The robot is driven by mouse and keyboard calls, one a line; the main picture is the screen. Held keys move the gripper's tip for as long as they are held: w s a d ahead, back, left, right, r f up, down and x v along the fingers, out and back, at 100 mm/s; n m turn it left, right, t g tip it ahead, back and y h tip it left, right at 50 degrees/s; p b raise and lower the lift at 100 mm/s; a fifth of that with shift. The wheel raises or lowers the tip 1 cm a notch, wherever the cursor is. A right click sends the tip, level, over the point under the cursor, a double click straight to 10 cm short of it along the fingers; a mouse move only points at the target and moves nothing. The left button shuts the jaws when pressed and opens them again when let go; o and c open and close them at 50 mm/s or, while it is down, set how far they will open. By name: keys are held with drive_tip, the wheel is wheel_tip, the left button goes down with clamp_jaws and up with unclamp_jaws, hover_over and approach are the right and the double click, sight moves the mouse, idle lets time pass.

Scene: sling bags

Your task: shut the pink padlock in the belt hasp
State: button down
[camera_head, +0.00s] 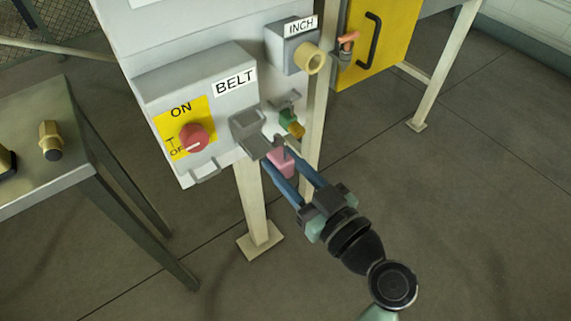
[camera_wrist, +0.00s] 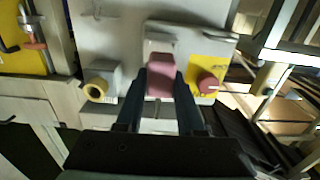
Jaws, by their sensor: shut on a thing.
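The pink padlock (camera_head: 282,164) is held between the two blue fingers of my gripper (camera_head: 277,157). It also shows in the wrist view (camera_wrist: 161,80), with a finger on each side. The gripper is shut on it. The grey belt hasp (camera_head: 250,131) sticks out from the right side of the box labelled BELT (camera_head: 190,95). The padlock is just below and right of the hasp, close to it. I cannot tell whether its shackle passes through the hasp or whether it is closed.
A red knob (camera_head: 195,138) sits on the yellow ON/OFF plate. A green and orange item (camera_head: 291,122) hangs right of the hasp. The INCH box (camera_head: 292,47) has a tan collar. A metal table (camera_head: 50,185) stands at left. The floor at right is clear.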

drive_tip(key=shift+w+a, duration=0.15)
drive_tip(key=shift+b+x, duration=1)
drive_tip(key=shift+x, duration=2.35)
drive_tip(key=shift+w+a, duration=0.15)
drive_tip(key=shift+f+b, duration=0.15)
drive_tip(key=shift+b, duration=0.3)
unclamp_jaws()
idle(0.3)
